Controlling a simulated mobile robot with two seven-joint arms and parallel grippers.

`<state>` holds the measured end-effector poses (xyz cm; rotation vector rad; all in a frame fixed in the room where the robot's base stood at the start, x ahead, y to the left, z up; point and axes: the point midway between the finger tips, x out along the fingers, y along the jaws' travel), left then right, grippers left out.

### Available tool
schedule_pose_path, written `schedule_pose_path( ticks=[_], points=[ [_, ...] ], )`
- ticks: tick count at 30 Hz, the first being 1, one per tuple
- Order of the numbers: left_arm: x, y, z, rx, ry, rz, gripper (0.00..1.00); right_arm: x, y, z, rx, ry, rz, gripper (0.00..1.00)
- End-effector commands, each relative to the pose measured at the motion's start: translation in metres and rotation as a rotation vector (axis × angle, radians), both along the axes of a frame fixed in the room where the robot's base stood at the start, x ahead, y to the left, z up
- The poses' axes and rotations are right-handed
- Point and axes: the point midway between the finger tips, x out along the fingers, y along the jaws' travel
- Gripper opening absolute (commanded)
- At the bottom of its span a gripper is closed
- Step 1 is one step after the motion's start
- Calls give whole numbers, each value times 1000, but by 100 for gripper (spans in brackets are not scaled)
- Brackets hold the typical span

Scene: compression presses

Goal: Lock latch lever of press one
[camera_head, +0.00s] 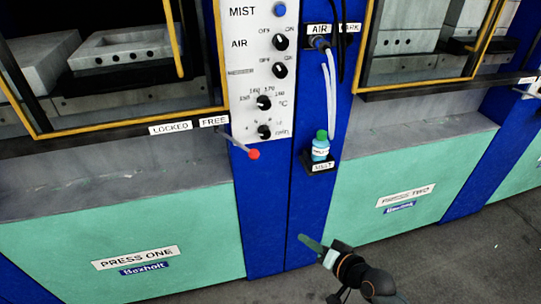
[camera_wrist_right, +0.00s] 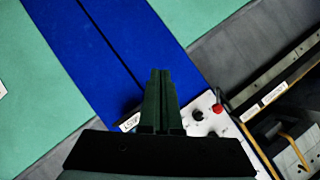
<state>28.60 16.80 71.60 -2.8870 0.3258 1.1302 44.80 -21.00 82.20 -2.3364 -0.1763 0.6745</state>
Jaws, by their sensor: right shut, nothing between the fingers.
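The latch lever of press one (camera_head: 237,145) is a thin grey rod with a red ball knob (camera_head: 254,154). It hangs below the control panel, slanting down and right from beside the FREE label (camera_head: 214,121); the LOCKED label (camera_head: 171,128) is further left. The red knob also shows in the right wrist view (camera_wrist_right: 218,108), right of the fingers. My right gripper (camera_head: 303,239) is shut and empty in front of the lower blue column, below and right of the knob and apart from it. Its fingers (camera_wrist_right: 160,75) also show in the wrist view. My left gripper is out of view.
The control panel (camera_head: 262,60) with dark dials is above the lever. A small bottle with a green cap (camera_head: 320,147) stands on the MIST holder (camera_head: 322,167), with hoses above it. Yellow-framed press windows (camera_head: 222,60) flank the column. The floor (camera_head: 440,250) is clear.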

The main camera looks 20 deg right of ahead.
Motion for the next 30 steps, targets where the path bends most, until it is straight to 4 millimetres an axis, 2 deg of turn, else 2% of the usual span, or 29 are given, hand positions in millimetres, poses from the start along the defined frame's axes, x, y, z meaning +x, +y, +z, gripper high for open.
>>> schedule_pose_path(
  ticks=[1,6,9,12,18,30],
  points=[
    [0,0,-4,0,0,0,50,22,-7,20,87,-28,-22,0],
    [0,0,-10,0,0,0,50,68,-21,87,378,-86,-57,0],
    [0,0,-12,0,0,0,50,84,-27,120,509,-111,-57,0],
    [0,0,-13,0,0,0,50,93,-31,144,599,-126,-50,0],
    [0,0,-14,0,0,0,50,99,-33,161,666,-136,-42,0],
    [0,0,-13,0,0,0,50,104,-31,161,667,-135,-44,0]
  ],
)
